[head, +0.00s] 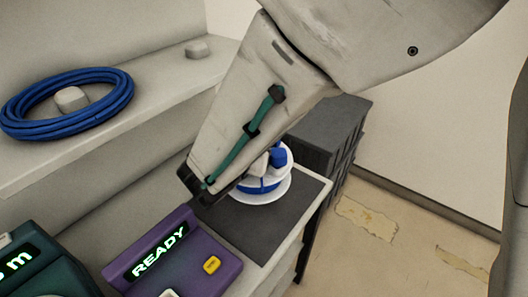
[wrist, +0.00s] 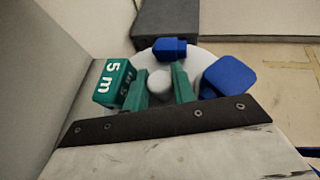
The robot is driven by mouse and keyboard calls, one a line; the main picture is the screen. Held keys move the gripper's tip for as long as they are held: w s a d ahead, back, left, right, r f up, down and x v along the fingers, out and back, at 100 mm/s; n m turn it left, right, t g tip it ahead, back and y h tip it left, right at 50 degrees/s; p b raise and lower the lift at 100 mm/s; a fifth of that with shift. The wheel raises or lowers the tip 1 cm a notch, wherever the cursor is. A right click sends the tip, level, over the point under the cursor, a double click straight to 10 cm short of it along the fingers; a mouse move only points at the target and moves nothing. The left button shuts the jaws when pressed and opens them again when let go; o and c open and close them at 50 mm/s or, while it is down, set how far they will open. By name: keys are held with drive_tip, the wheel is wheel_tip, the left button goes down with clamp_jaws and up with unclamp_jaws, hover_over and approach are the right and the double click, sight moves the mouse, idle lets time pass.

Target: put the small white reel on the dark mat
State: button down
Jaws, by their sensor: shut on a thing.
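The small white reel (head: 274,190) has white flanges, blue winding and blue end pieces. In the head view it is over the dark mat (head: 238,228), near its back part; I cannot tell whether it rests on it or is slightly above. In the wrist view the teal fingers of my gripper (wrist: 160,76) are shut on the white knob at the middle of the reel (wrist: 203,57). My arm hides the fingers and part of the reel in the head view. A teal "5 m" block (wrist: 115,82) shows beside the reel in the wrist view.
A purple device (head: 180,265) reading "READY" stands in front of the mat, with a dark teal device (head: 40,262) to its left. A blue cable coil (head: 112,100) lies on the ledge at left. A dark grey crate-like block (head: 325,130) stands behind the mat.

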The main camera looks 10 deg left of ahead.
drive_tip(key=shift+f, duration=3.5)
drive_tip(key=shift+f, duration=0.15)
drive_tip(key=c, duration=1.1)
unclamp_jaws()
drive_tip(key=shift+c, duration=0.2)
